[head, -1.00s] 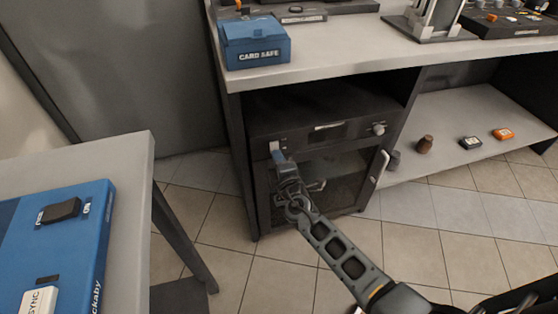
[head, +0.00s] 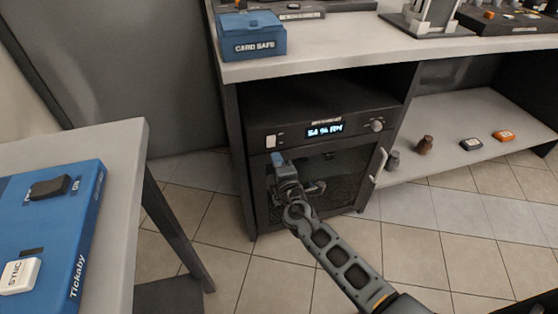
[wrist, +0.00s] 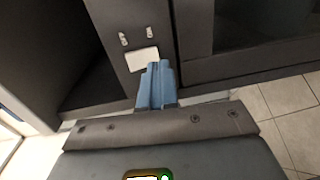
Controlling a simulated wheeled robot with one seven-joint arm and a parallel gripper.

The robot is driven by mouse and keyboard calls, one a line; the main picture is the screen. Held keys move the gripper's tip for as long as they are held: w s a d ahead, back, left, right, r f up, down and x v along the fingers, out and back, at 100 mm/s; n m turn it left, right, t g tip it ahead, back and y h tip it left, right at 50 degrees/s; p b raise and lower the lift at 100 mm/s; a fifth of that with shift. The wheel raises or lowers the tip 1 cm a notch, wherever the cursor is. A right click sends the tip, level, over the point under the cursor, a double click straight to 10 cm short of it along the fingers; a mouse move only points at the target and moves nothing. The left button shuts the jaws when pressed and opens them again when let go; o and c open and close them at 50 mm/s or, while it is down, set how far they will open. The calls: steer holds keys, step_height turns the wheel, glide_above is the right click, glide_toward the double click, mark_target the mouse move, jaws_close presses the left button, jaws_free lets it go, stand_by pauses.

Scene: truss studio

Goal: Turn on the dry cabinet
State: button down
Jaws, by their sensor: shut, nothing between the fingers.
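The dry cabinet (head: 290,126) is a dark box under the bench, with a glass door and a control panel across its top. Its display (head: 324,131) is lit with blue-white characters. A white switch (head: 270,141) sits at the panel's left end, and a round knob (head: 377,125) at its right end. My gripper (head: 277,158) is shut and empty, just below the switch in the head view. In the wrist view the white switch (wrist: 142,58) lies right beyond the blue fingertips (wrist: 158,72); I cannot tell whether they touch it.
A blue card safe box (head: 252,36) stands on the bench top above the cabinet. A table (head: 125,180) with a blue case (head: 50,230) is at the left. Small items lie on the low shelf (head: 465,115) at the right. The tiled floor in front is clear.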

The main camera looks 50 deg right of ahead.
steer(key=f+b+v, duration=0.1)
steer(key=f+v, duration=0.1)
steer(key=v, duration=0.8)
steer(key=shift+s+a, duration=0.2)
steer(key=shift+s, duration=0.1)
steer(key=shift+f, duration=0.15)
steer(key=s+a+r+m+y+p, duration=0.2)
steer(key=s+a+r+y+p, duration=0.15)
steer(key=s+a, duration=0.4)
steer(key=s+a+r+m+y+p, duration=0.2)
steer(key=s+a+r+y+p, duration=0.15)
steer(key=s, duration=0.75)
steer(key=s+a+r+m+y+p, duration=0.1)
steer(key=s+r, duration=0.4)
steer(key=r, duration=0.6)
steer(key=s+a+r+m+y+p, duration=0.1)
steer(key=s+a+r+m+p, duration=0.2)
steer(key=r, duration=0.8)
steer(key=s+a+m, duration=0.1)
steer(key=s+m, duration=0.1)
steer(key=m, duration=0.1)
steer(key=shift+s+r+t+y, duration=0.3)
steer(key=shift+s+r+t, duration=0.05)
steer(key=shift+s+t, duration=0.05)
